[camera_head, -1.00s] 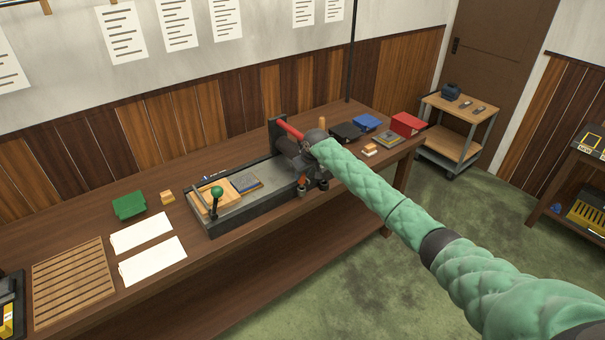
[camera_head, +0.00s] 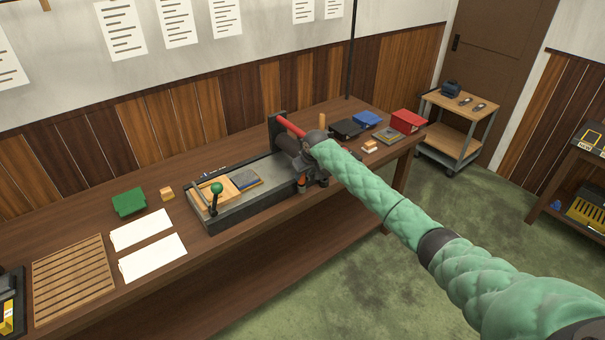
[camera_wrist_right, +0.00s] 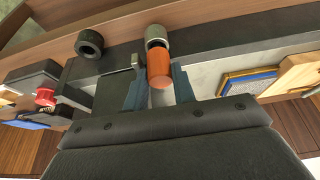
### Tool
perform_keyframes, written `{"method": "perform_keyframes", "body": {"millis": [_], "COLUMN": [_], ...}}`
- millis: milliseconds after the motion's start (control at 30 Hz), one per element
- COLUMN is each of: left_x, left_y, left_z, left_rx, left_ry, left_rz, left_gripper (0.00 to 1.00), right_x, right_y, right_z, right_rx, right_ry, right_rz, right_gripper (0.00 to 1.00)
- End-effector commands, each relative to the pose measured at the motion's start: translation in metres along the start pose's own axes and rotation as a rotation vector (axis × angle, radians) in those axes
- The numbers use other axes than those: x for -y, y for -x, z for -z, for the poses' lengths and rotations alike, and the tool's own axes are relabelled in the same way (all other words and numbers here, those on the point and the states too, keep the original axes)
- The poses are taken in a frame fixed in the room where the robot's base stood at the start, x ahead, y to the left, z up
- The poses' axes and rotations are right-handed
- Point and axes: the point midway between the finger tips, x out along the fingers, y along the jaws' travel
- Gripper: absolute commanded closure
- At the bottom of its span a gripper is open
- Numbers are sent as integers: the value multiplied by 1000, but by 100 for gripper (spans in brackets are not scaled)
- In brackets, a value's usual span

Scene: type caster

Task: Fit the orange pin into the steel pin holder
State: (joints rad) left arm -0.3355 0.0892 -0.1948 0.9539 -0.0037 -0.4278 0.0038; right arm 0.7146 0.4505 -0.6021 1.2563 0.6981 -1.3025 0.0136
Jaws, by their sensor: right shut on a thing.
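The orange pin (camera_wrist_right: 159,70) is between the two fingers of my right gripper (camera_wrist_right: 160,88), which is shut on it. In the right wrist view, the pin's far end is at the mouth of the grey steel pin holder (camera_wrist_right: 155,34), overlapping it in the picture. I cannot tell how far the pin is inside. In the head view, a bit of orange shows under my right gripper (camera_head: 308,176), just above the steel holder (camera_head: 301,190). The arm and wrist hide most of the pin there. My left gripper is not in view.
A black round holder (camera_wrist_right: 90,43) stands beside the steel one. A long grey tray (camera_head: 232,216) with a green-knobbed lever (camera_head: 217,188) lies to the left. Black, blue and red boxes (camera_head: 408,121) stand to the right. The table front is clear.

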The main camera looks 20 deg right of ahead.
Motion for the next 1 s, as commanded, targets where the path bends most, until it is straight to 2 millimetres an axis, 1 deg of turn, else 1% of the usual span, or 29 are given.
{"method": "perform_keyframes", "body": {"millis": [33, 67, 100, 167, 200, 633, 767, 867, 1000], "left_x": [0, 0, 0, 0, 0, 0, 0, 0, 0], "left_y": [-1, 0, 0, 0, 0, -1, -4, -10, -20], "left_z": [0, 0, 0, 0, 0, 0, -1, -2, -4], "left_rx": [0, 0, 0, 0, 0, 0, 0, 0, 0], "left_ry": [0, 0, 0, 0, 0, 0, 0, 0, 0], "left_rz": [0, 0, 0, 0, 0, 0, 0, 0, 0], "left_gripper": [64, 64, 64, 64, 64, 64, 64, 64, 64], "right_x": [0, 0, 0, 0, 0, -3, -3, -3, 0], "right_y": [-2, -2, -2, -3, -3, -3, -1, 8, 30], "right_z": [-2, -2, -2, -2, -2, -3, -4, -4, -3], "right_rx": [2, 2, 3, 3, 3, 5, 4, 3, -1], "right_ry": [0, 0, 0, 0, -1, -2, -2, -1, 1], "right_rz": [0, 0, 0, 0, 0, -3, -4, -4, -2], "right_gripper": [98, 70, 62, 51, 49, 49, 49, 49, 49]}}
